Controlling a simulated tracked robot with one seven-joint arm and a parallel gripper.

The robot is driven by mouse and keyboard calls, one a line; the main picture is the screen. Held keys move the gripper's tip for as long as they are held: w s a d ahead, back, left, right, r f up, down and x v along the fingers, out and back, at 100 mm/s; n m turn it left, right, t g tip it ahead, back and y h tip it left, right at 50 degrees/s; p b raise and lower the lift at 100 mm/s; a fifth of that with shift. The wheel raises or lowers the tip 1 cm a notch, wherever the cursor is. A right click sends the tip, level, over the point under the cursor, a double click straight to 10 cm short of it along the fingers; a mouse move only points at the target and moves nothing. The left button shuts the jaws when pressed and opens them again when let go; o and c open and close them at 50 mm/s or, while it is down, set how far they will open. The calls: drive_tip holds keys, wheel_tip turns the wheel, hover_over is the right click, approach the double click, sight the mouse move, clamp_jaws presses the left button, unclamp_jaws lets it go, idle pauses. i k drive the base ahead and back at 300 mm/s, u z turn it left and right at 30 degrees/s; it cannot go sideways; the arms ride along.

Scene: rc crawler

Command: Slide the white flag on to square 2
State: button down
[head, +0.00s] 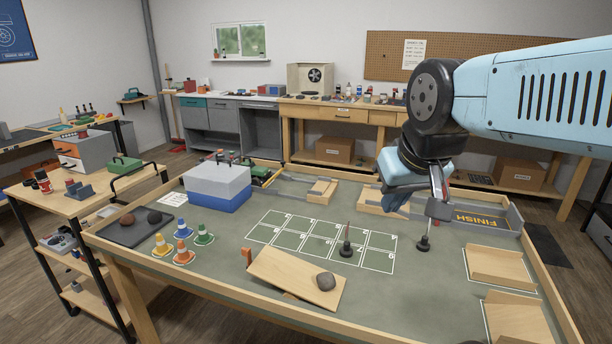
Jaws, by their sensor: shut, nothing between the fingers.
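The white flag (438,210) stands upright on a thin pole with a round black base (423,244). It is on the green table top, just right of the white-lined grid. My gripper (439,188) points down at the flag's upper end, very close to it; whether they touch cannot be told. Its fingers look closed, with nothing between them. The grid (290,240) has two rows of numbered squares; its numbers are too small to read surely, so I cannot pick out square 2. A second black-based marker (346,248) with a dark reddish pole stands on the grid.
Small cones (183,256) and a blue-white box (217,188) are left. Wooden trays (500,267) are right. Bare table separates the grid from the white flag's base.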

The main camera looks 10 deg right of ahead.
sight(423, 246)
drive_tip(key=z, duration=1.3)
drive_tip(key=k, duration=0.85)
drive_tip(key=u, duration=0.2)
drive_tip(key=i, duration=0.95)
drive_tip(key=u, duration=0.05)
